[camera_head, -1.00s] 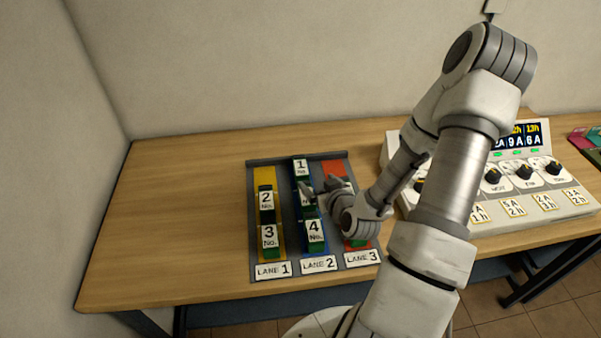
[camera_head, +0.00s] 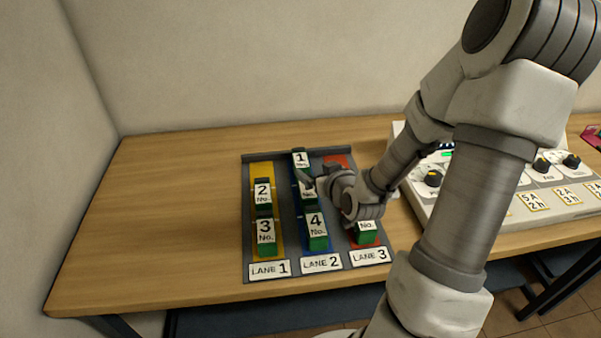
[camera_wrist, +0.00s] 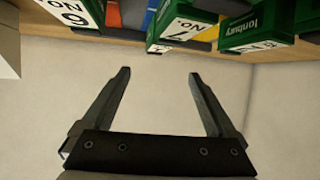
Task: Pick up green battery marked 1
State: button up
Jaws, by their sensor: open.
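The green battery marked 1 (camera_head: 300,159) stands at the back of lane 2, its white label facing me. My gripper (camera_head: 310,183) is just in front of it, over the middle of lane 2, and partly hides another battery (camera_head: 308,193) there. In the wrist view my gripper (camera_wrist: 158,72) is open, with nothing between the fingers. That view appears upside down; green batteries, one in the middle (camera_wrist: 182,18), show along its top, beyond the fingertips.
The battery marked 4 (camera_head: 316,229) stands in front in lane 2. Batteries 2 (camera_head: 262,194) and 3 (camera_head: 265,234) stand in lane 1. A battery (camera_head: 367,230) in lane 3 is partly hidden by my arm. A control panel (camera_head: 535,205) stands right; the left tabletop (camera_head: 170,210) is clear.

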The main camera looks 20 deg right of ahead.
jog(key=b, duration=0.2)
send_near(301, 158)
jog(key=x, duration=0.2)
jog(key=shift+w+a+f, duration=0.2)
jog(key=shift+w, duration=0.1)
jog(key=shift+b+x, duration=0.6)
jog(key=shift+x, duration=2.05)
jog(key=shift+d, duration=0.15)
jog(key=shift+s, duration=0.1)
grip_shut()
jog(key=shift+r, duration=0.1)
